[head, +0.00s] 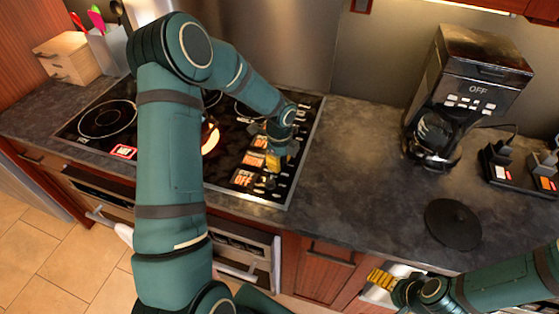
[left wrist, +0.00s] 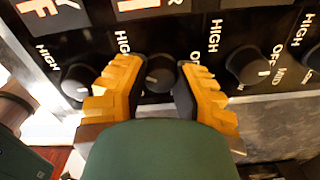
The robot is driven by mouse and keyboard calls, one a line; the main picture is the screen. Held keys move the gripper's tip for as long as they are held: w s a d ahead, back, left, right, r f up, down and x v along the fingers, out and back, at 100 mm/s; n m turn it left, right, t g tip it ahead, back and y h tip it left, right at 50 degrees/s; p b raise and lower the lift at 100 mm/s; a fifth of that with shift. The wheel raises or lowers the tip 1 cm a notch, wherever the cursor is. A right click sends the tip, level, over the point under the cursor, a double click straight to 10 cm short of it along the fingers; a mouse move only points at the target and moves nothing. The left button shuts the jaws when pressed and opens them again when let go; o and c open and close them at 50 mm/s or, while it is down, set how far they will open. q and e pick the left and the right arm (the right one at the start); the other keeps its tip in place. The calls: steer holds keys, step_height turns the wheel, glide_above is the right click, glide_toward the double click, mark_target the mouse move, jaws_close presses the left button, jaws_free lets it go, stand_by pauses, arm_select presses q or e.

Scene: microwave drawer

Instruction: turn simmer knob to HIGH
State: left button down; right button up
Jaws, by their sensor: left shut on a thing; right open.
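The stove (head: 115,88) is a black glass cooktop with a control strip of black knobs along its right side. In the left wrist view, the black fingertip pads of my left gripper (left wrist: 161,82) are closed on both sides of a round black knob (left wrist: 158,68). The word HIGH is printed just above it, partly hidden by a finger. In the head view my left gripper (head: 277,153) is over the strip and hides some knobs. Which knob is the simmer knob cannot be read. My right gripper (head: 382,280) is open and empty near the counter's front edge.
More knobs flank the held one, one at left (left wrist: 77,80) and one at right (left wrist: 248,65). Orange-lit OFF displays (head: 243,177) sit beside the strip. One burner (head: 209,138) glows orange. A coffee maker (head: 466,90) and black disc (head: 453,224) occupy the counter at right.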

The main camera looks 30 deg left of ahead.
arm_select(q)
steer(key=c, duration=0.7)
jaws_free()
steer(key=shift+s+d+f, duration=0.1)
steer(key=shift+r, duration=0.3)
step_height(320, 180, up, 12)
steer(key=shift+f, duration=0.2)
steer(key=shift+f, duration=0.1)
